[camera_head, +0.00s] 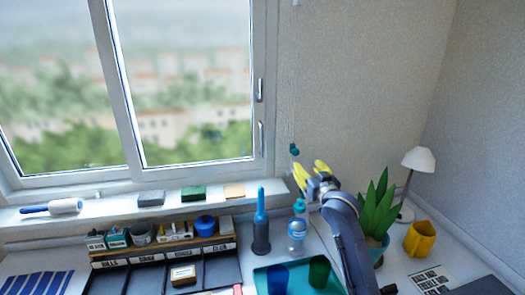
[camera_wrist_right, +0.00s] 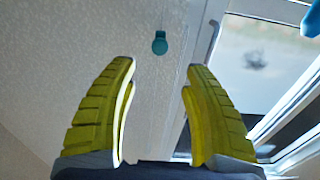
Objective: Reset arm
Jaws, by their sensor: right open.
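My right gripper (camera_head: 311,174) has yellow fingers and is raised in front of the wall, just right of the window. In the right wrist view, its two yellow fingers (camera_wrist_right: 160,85) are spread wide with nothing between them. A small teal knob (camera_wrist_right: 160,43) hangs beyond the fingertips in that view. The same teal knob (camera_head: 294,150) shows in the head view a little above and left of the fingers, with a gap to them. My right arm reaches up from the lower edge of the head view. My left gripper is not in view.
A potted plant (camera_head: 377,212), white lamp (camera_head: 418,160) and yellow mug (camera_head: 420,239) are at right. A labelled organizer (camera_head: 165,250) is at left.

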